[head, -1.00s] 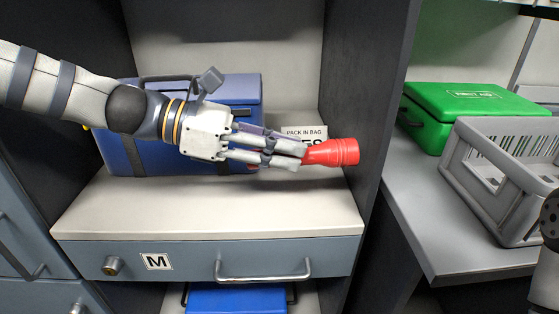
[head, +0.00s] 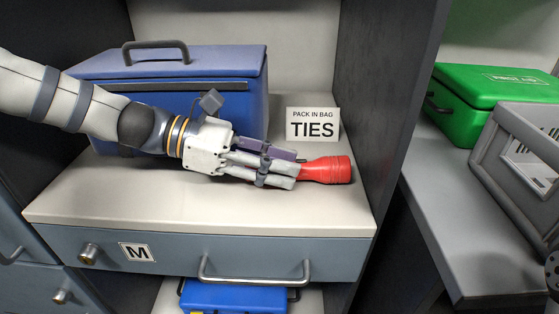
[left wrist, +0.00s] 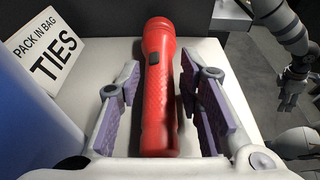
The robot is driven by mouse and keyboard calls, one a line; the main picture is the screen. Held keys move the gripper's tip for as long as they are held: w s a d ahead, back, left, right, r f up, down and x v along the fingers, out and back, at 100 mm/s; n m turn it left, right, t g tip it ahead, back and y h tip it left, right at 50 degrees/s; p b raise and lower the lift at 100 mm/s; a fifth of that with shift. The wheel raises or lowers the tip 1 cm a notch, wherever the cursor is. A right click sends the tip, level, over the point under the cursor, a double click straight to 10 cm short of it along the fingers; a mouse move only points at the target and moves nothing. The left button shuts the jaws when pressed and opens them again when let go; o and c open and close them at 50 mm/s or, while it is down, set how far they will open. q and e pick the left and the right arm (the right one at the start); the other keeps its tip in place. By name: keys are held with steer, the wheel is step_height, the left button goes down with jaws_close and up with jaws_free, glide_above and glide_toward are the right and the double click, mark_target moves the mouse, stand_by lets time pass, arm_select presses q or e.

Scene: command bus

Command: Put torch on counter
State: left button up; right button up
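The red torch (head: 327,170) appears to lie on the pale shelf top (head: 180,207), its head towards the right. My left gripper (head: 296,170) is around the torch's handle. In the left wrist view, the torch (left wrist: 158,95) lies between the two purple finger pads (left wrist: 160,90), with a narrow gap on each side, so the gripper is open. In the head view, the fingers hide most of the handle. My right gripper (left wrist: 290,95) shows small at the upper right of the left wrist view; its fingers are too unclear to read.
A blue case (head: 190,70) stands behind my left arm. A white TIES sign (head: 313,125) stands behind the torch, and a dark side wall (head: 390,110) is to the right. Beyond it are a green first aid box (head: 485,95) and a grey crate (head: 520,150).

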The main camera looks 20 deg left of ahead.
arm_select(q)
steer(key=shift+r, duration=0.2)
steer(key=p+v, duration=0.1)
steer(key=v, duration=0.5)
steer(key=shift+s+a+r, duration=0.1)
steer(key=shift+a+r, duration=0.1)
steer(key=shift+a, duration=0.05)
steer(key=shift+s+a+p, duration=0.15)
steer(key=shift+a+p, duration=0.15)
steer(key=shift+a, duration=0.15)
steer(key=shift+f, duration=0.1)
arm_select(e)
steer(key=shift+w+r+t, duration=0.4)
steer(key=shift+w+r, duration=0.5)
steer(key=shift+r, duration=0.05)
